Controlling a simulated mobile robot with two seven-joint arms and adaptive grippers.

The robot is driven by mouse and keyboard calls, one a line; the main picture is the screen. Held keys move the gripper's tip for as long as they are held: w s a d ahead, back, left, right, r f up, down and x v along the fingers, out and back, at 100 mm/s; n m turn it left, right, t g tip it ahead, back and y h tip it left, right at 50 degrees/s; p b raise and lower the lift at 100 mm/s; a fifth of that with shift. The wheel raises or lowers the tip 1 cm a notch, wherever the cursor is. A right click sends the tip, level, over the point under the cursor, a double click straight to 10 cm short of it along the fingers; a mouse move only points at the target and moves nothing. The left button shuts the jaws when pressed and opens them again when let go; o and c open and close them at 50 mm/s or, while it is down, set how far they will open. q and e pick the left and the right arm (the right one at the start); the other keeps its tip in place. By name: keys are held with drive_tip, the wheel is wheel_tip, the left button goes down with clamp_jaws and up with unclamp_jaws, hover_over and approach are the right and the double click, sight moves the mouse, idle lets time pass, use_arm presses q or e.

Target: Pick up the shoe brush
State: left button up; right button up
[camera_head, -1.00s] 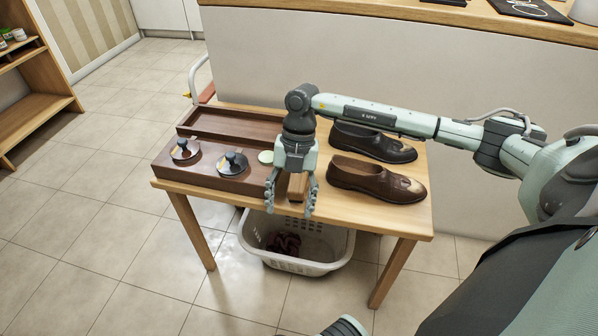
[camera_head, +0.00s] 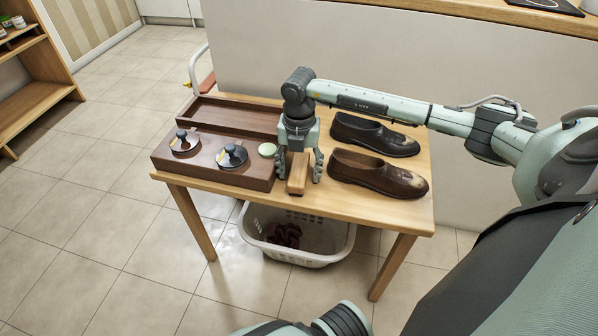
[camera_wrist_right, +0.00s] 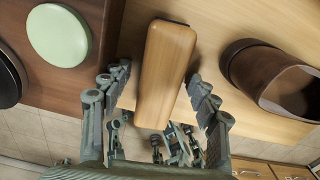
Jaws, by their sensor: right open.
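The shoe brush (camera_head: 298,172) is a block with a light wooden back, lying on the table between the dark box and the brown shoes. My right gripper (camera_head: 299,176) is over it, pointing down, with its fingers open on either side of the brush. In the right wrist view the brush (camera_wrist_right: 166,75) lies between the two open fingers (camera_wrist_right: 160,100), with gaps showing on both sides. Its bristles are mostly hidden below the wooden back. At the bottom of the head view, part of my left arm shows, but its gripper fingers do not.
Two shoes (camera_head: 375,174) stand right of the brush. Left is a dark wooden box (camera_head: 215,176) with two knobbed tins (camera_head: 232,156) and a pale green disc (camera_head: 267,150). A brown tray (camera_head: 235,115) lies behind. A white basket (camera_head: 300,245) with dark red cloth sits under the table (camera_head: 385,215).

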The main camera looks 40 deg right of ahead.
sight(297, 168)
drive_tip(key=shift+c, duration=0.2)
drive_tip(key=c, duration=1.2)
drive_tip(key=shift+r, duration=0.2)
drive_tip(key=shift+c, duration=0.2)
drive_tip(key=shift+r, duration=0.35)
drive_tip(key=r, duration=0.3)
drive_tip(key=shift+w+a+r, duration=0.1)
drive_tip(key=shift+a+r, duration=0.15)
drive_tip(key=shift+a, duration=0.05)
use_arm(q)
drive_tip(key=shift+r+b, duration=0.3)
drive_tip(key=shift+r, duration=0.55)
use_arm(e)
drive_tip(key=w+a+r, duration=0.1)
drive_tip(key=a+r, duration=0.5)
drive_tip(key=a, duration=0.5)
drive_tip(key=shift+w+r, duration=0.25)
drive_tip(key=shift+w, duration=0.1)
